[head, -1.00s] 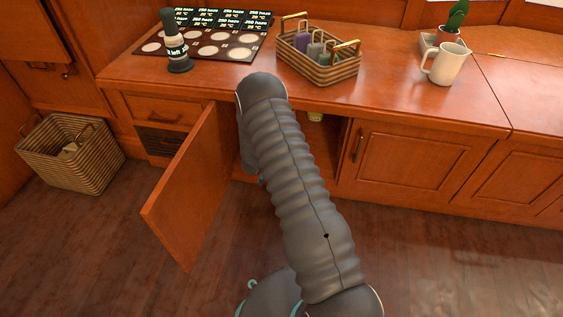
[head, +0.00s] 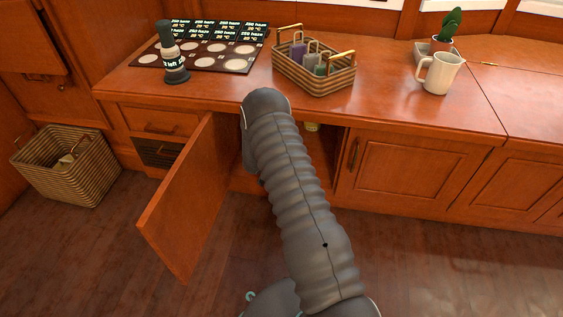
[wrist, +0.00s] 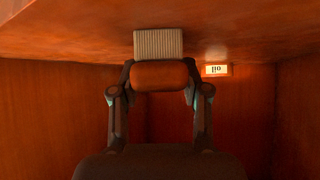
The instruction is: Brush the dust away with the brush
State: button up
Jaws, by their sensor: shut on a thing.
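My gripper (wrist: 160,97) is shut on the brush (wrist: 166,75), seen in the wrist view. Its rounded orange-brown handle lies between the fingers, and pale ribbed bristles (wrist: 158,44) point to the top of the picture, against or very near a reddish wooden surface (wrist: 70,30). I cannot tell whether they touch. A pale patch shows on that surface right of the bristles; I cannot tell whether it is dust or shine. In the head view my arm reaches into the open cabinet (head: 322,160) under the counter, and hides the gripper and brush.
The cabinet door (head: 187,200) stands open left of my arm. An upside-down "oil" label (wrist: 217,70) shows inside the cabinet. A wicker basket (head: 75,175) stands at left.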

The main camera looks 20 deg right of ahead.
jog(key=shift+w+d, duration=0.55)
jog(key=shift+w, duration=0.2)
jog(key=shift+w+d, duration=0.5)
jog(key=shift+w, duration=0.25)
jog(key=shift+r, duration=0.25)
jog(key=shift+r+p, duration=2.15)
jog(key=shift+r, duration=0.7)
jog(key=shift+r+p, duration=1.25)
jog(key=shift+r, duration=0.3)
